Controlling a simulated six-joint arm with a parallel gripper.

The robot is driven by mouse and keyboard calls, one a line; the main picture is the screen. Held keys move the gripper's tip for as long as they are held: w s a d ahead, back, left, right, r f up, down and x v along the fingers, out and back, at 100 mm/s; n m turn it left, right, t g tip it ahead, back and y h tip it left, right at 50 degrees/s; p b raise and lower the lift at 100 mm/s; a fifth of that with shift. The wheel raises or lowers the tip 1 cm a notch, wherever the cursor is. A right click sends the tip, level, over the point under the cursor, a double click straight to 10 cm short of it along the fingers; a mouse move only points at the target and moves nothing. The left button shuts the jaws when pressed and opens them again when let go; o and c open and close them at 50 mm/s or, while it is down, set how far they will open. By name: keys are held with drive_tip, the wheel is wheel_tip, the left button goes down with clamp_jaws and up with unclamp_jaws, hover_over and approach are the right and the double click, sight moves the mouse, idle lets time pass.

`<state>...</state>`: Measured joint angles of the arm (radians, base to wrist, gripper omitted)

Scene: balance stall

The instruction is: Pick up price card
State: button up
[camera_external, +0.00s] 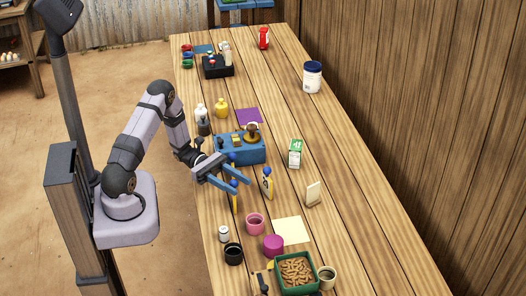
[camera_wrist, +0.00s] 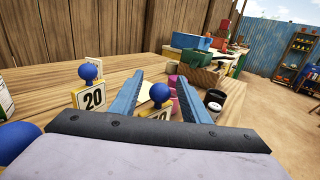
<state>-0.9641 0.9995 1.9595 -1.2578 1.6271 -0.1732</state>
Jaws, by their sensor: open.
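A white and yellow price card (camera_external: 267,185) with a blue ball on top stands upright on the table, just right of my gripper. In the wrist view a price card (camera_wrist: 93,98) reading 20 stands outside the left finger. Another price card (camera_wrist: 158,114), also with a blue ball, shows between the fingers, its lower part hidden by my gripper. A yellow card edge (camera_external: 235,202) shows below the fingers in the external view. My gripper (camera_external: 243,187) has blue fingers, spread apart; they also show in the wrist view (camera_wrist: 160,78). Nothing is visibly held.
A blue box (camera_external: 239,151) stands behind the gripper. A green-white carton (camera_external: 295,153) and a cream upright block (camera_external: 313,194) are to the right. Pink cup (camera_external: 255,224), magenta cup (camera_external: 273,245), black cup (camera_external: 233,254) and green tray (camera_external: 318,286) are nearer.

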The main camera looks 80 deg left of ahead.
drive_tip(key=shift+p+x, duration=0.4)
drive_tip(key=shift+x, duration=1.15)
clamp_jaws()
drive_tip(key=shift+r, duration=0.1)
wheel_tip(320, 180, up, 10)
drive_tip(key=b, duration=0.1)
